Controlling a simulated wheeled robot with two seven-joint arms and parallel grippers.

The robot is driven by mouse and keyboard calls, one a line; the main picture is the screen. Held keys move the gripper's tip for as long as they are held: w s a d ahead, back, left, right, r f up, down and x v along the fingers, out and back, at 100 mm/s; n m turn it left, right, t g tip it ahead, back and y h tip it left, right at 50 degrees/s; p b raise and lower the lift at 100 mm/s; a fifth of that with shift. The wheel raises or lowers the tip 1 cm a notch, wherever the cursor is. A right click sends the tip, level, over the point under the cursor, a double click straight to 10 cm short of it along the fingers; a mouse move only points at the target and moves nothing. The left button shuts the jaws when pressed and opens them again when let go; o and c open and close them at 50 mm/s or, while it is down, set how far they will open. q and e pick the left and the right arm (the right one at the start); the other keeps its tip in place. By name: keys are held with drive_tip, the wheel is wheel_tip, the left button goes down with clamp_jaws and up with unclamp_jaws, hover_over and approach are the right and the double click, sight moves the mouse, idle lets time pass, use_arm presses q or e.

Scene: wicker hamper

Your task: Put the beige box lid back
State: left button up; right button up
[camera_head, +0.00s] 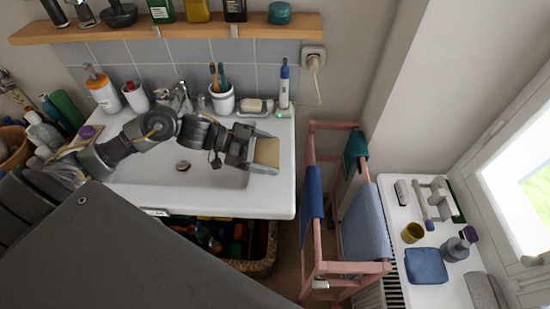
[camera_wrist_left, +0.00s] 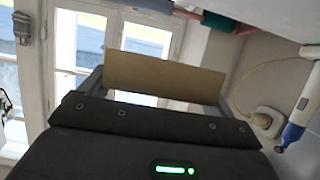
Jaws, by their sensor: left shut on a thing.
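My left gripper (camera_head: 262,153) reaches in from the left over the white sink and is shut on a flat beige piece, which looks like the beige lid (camera_head: 267,152). In the left wrist view the lid (camera_wrist_left: 165,75) shows as a plain tan panel held across the fingers of the gripper (camera_wrist_left: 160,95). The lid is near the right side of the sink and appears held above it. I cannot pick out a beige box that it belongs to. My right gripper is not in view.
On the white sink (camera_head: 283,185) stand a toothbrush cup (camera_head: 222,104), a soap dish (camera_head: 254,113) and a blue-white electric toothbrush (camera_head: 284,86). A wicker hamper (camera_head: 262,266) with bottles is below. A pink towel rack (camera_head: 311,240) stands right, beside a cluttered white ledge (camera_head: 398,215).

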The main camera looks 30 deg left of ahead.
sight(274, 155)
use_arm(q)
drive_tip(key=w+f, duration=0.1)
drive_tip(key=f, duration=0.1)
drive_tip(key=w+f, duration=0.2)
drive_tip(key=shift+w+f, duration=0.15)
drive_tip(key=shift+f, duration=0.05)
drive_tip(key=f+p, duration=0.1)
drive_tip(key=w+f+p, duration=0.1)
drive_tip(key=shift+d+f, duration=0.1)
drive_tip(key=shift+f, duration=0.6)
drive_tip(key=shift+s+f, duration=0.15)
drive_tip(key=shift+f, duration=0.1)
drive_tip(key=shift+f, duration=0.15)
drive_tip(key=o, duration=0.7)
drive_tip(key=shift+o, duration=0.2)
